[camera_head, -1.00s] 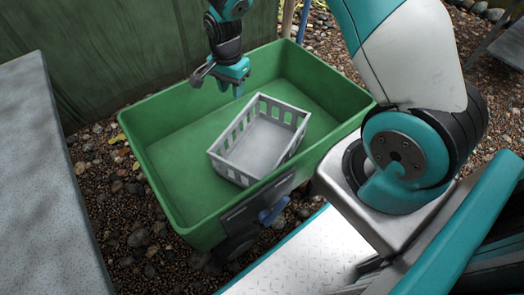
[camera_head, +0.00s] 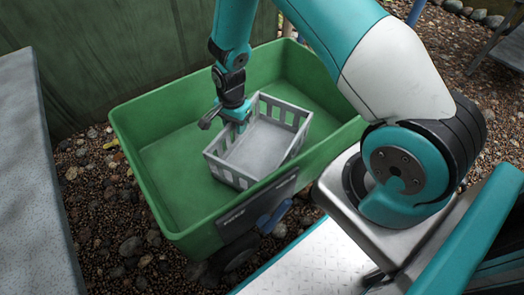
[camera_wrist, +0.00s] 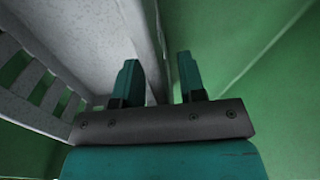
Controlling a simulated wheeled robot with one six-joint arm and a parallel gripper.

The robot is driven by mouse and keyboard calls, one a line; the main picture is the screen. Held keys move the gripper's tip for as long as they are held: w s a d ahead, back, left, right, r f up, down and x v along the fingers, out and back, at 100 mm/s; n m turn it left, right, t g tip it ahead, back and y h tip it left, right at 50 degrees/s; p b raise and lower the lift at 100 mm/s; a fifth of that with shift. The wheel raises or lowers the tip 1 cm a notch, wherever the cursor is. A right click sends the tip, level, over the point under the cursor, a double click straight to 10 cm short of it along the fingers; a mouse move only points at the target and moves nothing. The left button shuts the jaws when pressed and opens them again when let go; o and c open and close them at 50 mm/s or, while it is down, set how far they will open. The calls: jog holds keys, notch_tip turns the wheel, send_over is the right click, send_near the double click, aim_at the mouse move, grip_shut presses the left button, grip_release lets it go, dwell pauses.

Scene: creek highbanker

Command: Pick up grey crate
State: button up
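The grey crate (camera_head: 262,150), an open basket with slotted walls, sits tilted inside the green tub and looks empty. My gripper (camera_head: 240,122) is down at the crate's far left wall. In the wrist view, my gripper (camera_wrist: 159,65) has its two fingers apart. The wall of the crate (camera_wrist: 85,40) runs between them, with the left finger on the inner side and the right finger on the outer side. Whether either finger touches the wall cannot be told.
The green tub (camera_head: 170,205) surrounds the crate, its walls rising around my gripper. A grey slab (camera_head: 35,180) stands at the left and a green wooden wall (camera_head: 110,50) behind. Gravel (camera_head: 110,200) lies around the tub. Bare tub floor shows left of the crate.

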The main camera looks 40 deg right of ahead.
jog(key=shift+f, duration=0.15)
grip_shut()
dwell(1.3)
